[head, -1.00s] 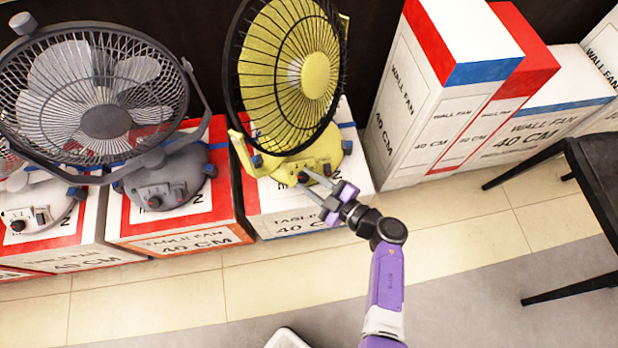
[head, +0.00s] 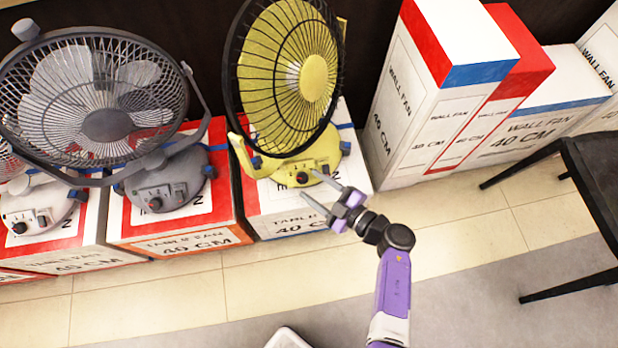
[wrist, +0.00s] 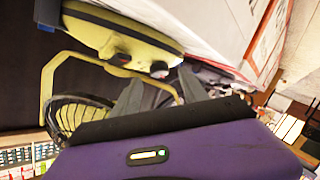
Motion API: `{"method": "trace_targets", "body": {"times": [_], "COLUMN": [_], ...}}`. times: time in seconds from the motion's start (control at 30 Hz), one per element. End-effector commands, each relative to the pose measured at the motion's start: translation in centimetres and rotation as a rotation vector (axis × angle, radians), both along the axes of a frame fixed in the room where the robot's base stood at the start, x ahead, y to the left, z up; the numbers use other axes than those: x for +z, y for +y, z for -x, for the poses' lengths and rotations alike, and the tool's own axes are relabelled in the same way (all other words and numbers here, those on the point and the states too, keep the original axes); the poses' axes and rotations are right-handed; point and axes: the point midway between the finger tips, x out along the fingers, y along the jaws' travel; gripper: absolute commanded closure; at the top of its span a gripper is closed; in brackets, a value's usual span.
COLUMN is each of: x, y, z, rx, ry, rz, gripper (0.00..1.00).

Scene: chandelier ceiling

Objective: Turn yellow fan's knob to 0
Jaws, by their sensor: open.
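The yellow fan (head: 285,75) stands upright on a box, its base (head: 290,165) facing front. A dark round knob (head: 302,178) sits on the base's front panel; its setting is too small to read. The fingertips (wrist: 158,77) look apart from the base in the wrist view.
A grey fan (head: 105,110) stands on a red-and-white box to the left, with a white fan (head: 38,205) beyond it. Wall fan boxes (head: 435,95) stand to the right. A black chair or table (head: 590,190) is at the far right.

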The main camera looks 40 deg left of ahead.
Motion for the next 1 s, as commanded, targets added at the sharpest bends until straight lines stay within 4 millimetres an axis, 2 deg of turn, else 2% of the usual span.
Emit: {"method": "trace_targets", "body": {"times": [0.1, 0.33, 1.0], "x": [0.7, 1.0, 1.0], "y": [-2.2, -4.8, -5.3], "z": [0.0, 0.2, 0.3], "rx": [-0.004, -0.002, 0.0], "ry": [0.001, 0.002, -0.001], "rz": [0.001, 0.001, 0.001], "gripper": [0.48, 0.48, 0.48]}}
